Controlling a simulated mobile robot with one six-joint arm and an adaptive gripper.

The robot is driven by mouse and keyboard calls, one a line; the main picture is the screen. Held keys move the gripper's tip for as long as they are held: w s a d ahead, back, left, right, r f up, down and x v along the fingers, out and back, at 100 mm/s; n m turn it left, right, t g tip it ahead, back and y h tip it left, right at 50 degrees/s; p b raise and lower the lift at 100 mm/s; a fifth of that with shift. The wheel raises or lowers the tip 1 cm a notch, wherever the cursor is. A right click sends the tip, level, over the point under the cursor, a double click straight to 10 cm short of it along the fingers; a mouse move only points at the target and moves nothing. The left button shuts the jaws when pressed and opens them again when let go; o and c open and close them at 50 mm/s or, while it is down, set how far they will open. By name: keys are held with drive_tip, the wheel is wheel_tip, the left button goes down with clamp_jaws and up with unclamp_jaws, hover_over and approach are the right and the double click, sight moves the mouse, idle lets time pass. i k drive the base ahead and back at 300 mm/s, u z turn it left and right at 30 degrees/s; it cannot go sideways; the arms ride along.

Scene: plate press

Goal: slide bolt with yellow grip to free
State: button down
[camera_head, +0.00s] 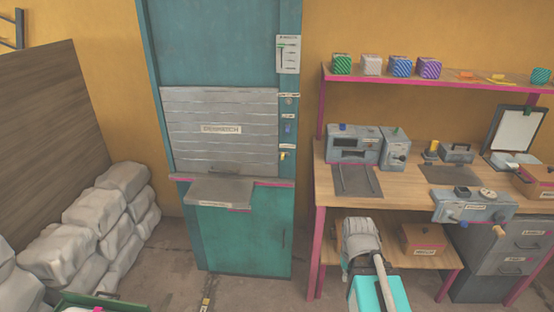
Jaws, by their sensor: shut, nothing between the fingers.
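A small yellow grip (283,156) sits low on the right post of the teal hatch frame (290,200), just under a small pale label. It looks like the grip of the bolt. The bolt's own bar is too small to make out, and I cannot tell its position. A blue grip (288,128) and a small round fitting (289,100) sit above it on the same post, each by its own label. The grey slatted hatch shutter (220,148) is down, to the left of these.
A grey ledge (220,192) juts out below the shutter. A wooden bench (335,165) with several devices stands to the right. Pale sacks (100,225) are piled at left. Floor before the hatch looks mostly clear.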

sight(282, 154)
drive_tip(key=u, duration=0.05)
drive_tip(key=i, duration=1)
drive_tip(key=z, duration=0.05)
